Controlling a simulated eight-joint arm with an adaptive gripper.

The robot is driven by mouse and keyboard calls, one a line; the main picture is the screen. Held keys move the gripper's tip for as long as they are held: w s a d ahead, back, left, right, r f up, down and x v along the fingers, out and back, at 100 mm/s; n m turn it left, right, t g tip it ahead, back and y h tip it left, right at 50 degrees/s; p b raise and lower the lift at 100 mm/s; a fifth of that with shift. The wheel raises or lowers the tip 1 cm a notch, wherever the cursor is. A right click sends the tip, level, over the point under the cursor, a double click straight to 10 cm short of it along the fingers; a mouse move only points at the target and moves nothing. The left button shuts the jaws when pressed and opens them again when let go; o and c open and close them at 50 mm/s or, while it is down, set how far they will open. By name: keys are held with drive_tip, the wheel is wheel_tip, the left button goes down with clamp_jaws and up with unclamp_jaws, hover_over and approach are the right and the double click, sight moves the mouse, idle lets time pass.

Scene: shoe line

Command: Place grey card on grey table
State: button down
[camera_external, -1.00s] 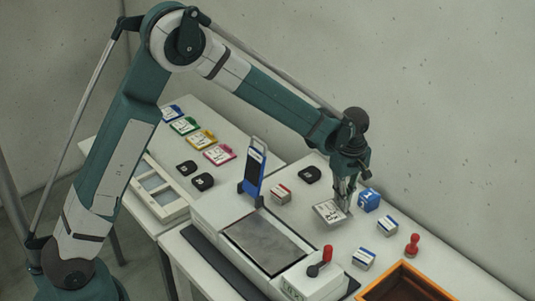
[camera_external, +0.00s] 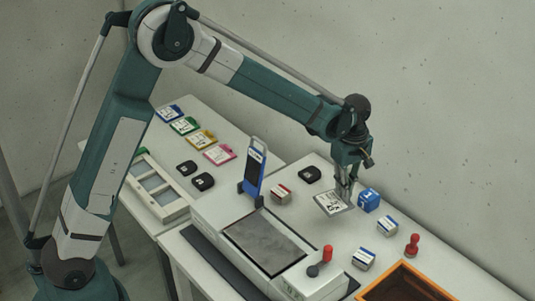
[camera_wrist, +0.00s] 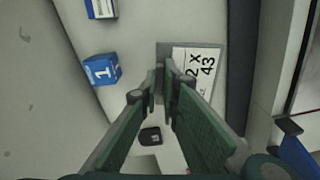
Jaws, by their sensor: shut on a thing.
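The grey card (camera_external: 329,203), with a white printed label, is held tilted at its edge by my gripper (camera_external: 347,188) above the right-hand bench. In the wrist view the card (camera_wrist: 197,68) reads "2 X 43" on its label, and my gripper's fingers (camera_wrist: 161,82) close on its edge. The grey table (camera_external: 264,243) is a flat, bare grey plate on the white machine, to the left of and nearer the camera than the card. Nothing lies on it.
A blue block (camera_external: 369,199) stands close right of the card. A blue upright holder (camera_external: 254,174) and a red-handled lever (camera_external: 327,256) rise beside the grey plate. Small boxes, a red stamp (camera_external: 412,245) and an orange tray (camera_external: 405,283) stand to the right.

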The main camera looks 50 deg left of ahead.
drive_tip(key=shift+a, duration=0.1)
drive_tip(key=shift+s+a+m+b, duration=0.35)
drive_tip(key=shift+s+a+m, duration=0.1)
drive_tip(key=shift+a+m, duration=0.5)
drive_tip(key=s+a+m+b, duration=0.4)
drive_tip(key=s+a+m, duration=0.3)
drive_tip(key=a+m, duration=0.4)
drive_tip(key=shift+f+m, duration=0.3)
drive_tip(key=shift+m, duration=0.95)
drive_tip(key=shift+r, duration=0.1)
idle(0.9)
